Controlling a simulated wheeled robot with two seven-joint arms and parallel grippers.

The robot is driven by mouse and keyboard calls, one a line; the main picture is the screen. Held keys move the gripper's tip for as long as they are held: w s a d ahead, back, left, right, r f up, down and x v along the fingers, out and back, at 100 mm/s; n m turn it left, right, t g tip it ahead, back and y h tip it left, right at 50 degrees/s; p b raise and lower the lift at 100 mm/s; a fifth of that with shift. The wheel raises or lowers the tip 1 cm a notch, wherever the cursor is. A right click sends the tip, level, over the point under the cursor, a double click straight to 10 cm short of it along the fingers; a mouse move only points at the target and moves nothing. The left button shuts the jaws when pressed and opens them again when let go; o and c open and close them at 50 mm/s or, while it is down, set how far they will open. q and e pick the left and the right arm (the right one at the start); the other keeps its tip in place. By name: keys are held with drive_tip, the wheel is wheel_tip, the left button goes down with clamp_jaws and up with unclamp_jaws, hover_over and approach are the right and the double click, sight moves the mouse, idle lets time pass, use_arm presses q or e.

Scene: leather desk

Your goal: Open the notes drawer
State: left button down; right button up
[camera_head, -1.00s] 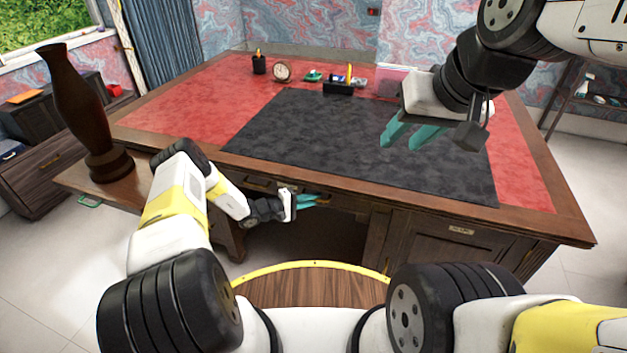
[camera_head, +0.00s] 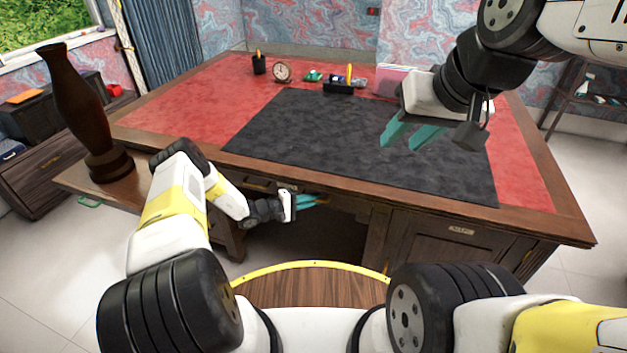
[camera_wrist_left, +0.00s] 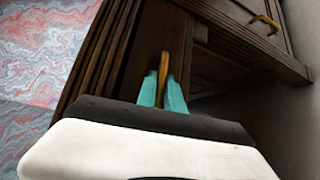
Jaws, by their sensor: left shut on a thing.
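The wooden desk (camera_head: 215,156) has a row of shallow drawers under the front edge of its top. My left gripper (camera_head: 322,200) is low at the desk front, just under that edge. In the left wrist view, the gripper (camera_wrist_left: 162,80) is shut on a brass handle (camera_wrist_left: 164,64) on a dark wooden drawer front (camera_wrist_left: 150,40). I cannot read a label there, and the held drawer's front is mostly hidden in the head view. My right gripper (camera_head: 408,138) is open and empty above the desk's dark mat.
A dark mat (camera_head: 300,130) covers the desk's middle. A clock (camera_head: 282,72), pen cup (camera_head: 259,65) and black organizer (camera_head: 338,88) stand at the back. A tall brown vase (camera_head: 80,105) stands at left. A labelled cabinet front (camera_head: 450,245) is at right.

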use_arm(q)
drive_tip(key=s+a, duration=0.3)
drive_tip(key=s, duration=0.7)
drive_tip(key=s+a, duration=0.3)
drive_tip(key=s, duration=0.7)
drive_tip(key=s+a, duration=0.4)
drive_tip(key=s, duration=0.7)
drive_tip(key=shift+a, duration=0.1)
drive_tip(key=c, duration=1.5)
unclamp_jaws()
drive_tip(key=shift+s+a, duration=0.1)
drive_tip(key=v, duration=0.7)
drive_tip(key=shift+s+a+r, duration=0.1)
drive_tip(key=shift+s+a, duration=0.1)
drive_tip(key=shift+a, duration=0.1)
